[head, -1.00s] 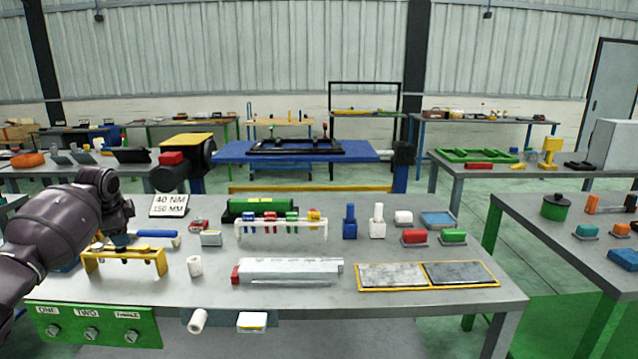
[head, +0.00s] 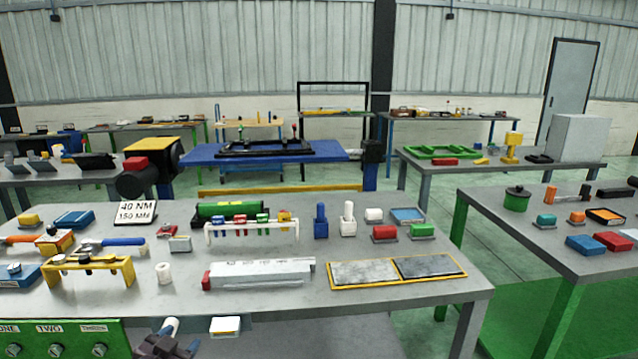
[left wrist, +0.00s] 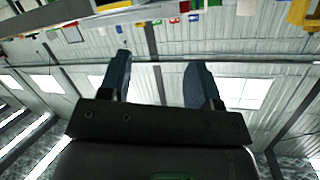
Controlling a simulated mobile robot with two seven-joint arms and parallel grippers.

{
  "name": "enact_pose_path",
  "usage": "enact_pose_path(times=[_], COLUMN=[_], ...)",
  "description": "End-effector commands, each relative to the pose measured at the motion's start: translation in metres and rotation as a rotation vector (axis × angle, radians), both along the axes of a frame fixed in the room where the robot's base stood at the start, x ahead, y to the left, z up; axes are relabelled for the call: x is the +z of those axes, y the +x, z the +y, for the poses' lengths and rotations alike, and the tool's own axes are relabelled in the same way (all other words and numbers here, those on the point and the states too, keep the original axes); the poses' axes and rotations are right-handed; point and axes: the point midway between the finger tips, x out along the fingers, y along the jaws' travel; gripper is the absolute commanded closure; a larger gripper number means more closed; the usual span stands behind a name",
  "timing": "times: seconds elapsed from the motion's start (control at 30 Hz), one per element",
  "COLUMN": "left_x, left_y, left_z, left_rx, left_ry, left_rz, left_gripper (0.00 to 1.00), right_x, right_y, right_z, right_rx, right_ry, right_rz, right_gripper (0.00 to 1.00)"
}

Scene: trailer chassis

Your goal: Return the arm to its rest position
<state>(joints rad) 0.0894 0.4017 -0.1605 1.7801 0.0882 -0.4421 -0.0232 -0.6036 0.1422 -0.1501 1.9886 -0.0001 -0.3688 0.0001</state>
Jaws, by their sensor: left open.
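My left gripper (head: 172,338) shows at the bottom edge of the head view, low in front of the near workbench (head: 330,300). Only its dark end is in the picture, and the rest of the arm is out of view. In the left wrist view the two dark blue fingers of the left gripper (left wrist: 159,72) stand wide apart with nothing between them. Behind them are the corrugated wall or roof and bright panels. My right gripper is in neither view.
The near bench carries a yellow rack (head: 90,262), a white rack with coloured tools (head: 250,229), a grey bar (head: 262,273) and a yellow-framed tray (head: 398,287). A green panel with knobs (head: 65,340) hangs at its front left. Green floor (head: 415,330) is open at the right.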

Motion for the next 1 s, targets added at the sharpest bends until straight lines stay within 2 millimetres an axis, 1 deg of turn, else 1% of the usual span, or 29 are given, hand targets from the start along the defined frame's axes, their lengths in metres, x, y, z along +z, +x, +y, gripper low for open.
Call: enact_pose_path(times=[0.03,0.23,0.37,0.5,0.6,0.7,0.8,0.9,1.0], left_x=[-0.012,-0.047,-0.073,-0.105,-0.129,-0.144,-0.153,-0.156,-0.156], left_y=[-0.022,-0.097,-0.147,-0.202,-0.238,-0.265,-0.282,-0.288,-0.289], left_z=[-0.006,-0.019,-0.021,-0.021,-0.02,-0.018,-0.016,-0.015,-0.015], left_rx=[0.005,0.041,0.087,0.146,0.187,0.214,0.228,0.233,0.234], left_ry=[-0.032,-0.104,-0.14,-0.184,-0.204,-0.214,-0.215,-0.213,-0.213], left_rz=[0.005,0.034,0.095,0.187,0.256,0.306,0.335,0.348,0.349], left_gripper=[0.43,0.43,0.43,0.43,0.43,0.43,0.43,0.43,0.43], right_x=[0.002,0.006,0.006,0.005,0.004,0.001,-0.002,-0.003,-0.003], right_y=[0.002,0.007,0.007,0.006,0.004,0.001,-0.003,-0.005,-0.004], right_z=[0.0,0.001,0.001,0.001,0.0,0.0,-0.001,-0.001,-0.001], right_rx=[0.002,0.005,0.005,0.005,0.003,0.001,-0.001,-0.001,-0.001], right_ry=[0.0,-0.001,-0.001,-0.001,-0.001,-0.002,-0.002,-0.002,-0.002], right_rz=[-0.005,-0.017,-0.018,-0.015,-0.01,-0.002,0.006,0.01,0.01], right_gripper=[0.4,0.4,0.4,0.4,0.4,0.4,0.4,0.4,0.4])
